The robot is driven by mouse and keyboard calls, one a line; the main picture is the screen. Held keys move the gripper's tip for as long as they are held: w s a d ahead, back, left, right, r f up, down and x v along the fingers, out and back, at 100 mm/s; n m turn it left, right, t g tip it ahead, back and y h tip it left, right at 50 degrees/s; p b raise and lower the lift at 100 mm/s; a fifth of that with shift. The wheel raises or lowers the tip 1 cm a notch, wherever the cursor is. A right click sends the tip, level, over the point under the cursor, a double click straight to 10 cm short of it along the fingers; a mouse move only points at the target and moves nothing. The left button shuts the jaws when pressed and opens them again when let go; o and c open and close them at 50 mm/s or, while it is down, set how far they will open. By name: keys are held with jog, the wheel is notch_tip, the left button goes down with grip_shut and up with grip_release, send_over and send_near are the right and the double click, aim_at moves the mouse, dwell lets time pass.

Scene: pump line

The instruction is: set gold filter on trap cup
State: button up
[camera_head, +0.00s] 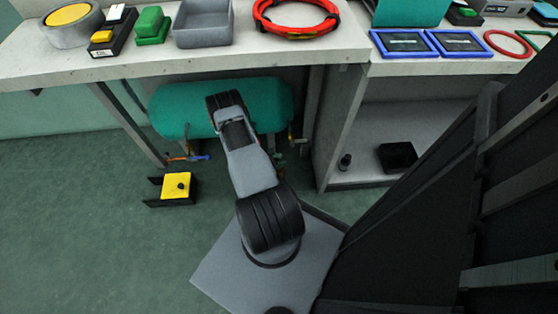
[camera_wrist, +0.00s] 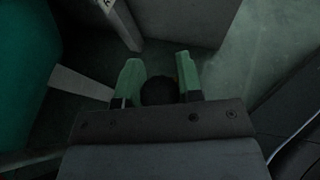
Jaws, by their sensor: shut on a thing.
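In the wrist view my gripper (camera_wrist: 159,78) has two green fingers, shut on a dark round thing (camera_wrist: 158,91) between them. The picture is too dark to show its colour, so I cannot tell whether it is the gold filter. I cannot make out which part, if any, is the trap cup.
A yellow block with a black knob (camera_head: 176,188) sits in a dark bracket on the floor. The bench (camera_head: 225,58) overhangs the tank, with a panel to its right. A shelf (camera_head: 375,130) holds a black box (camera_head: 397,157).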

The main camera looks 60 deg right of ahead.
jog(key=shift+f+b, duration=0.45)
jog(key=shift+f, duration=0.1)
jog(key=o, duration=0.7)
jog(key=shift+c, duration=0.2)
jog(key=p+v, duration=0.2)
jog(key=v, duration=0.9)
dwell(0.6)
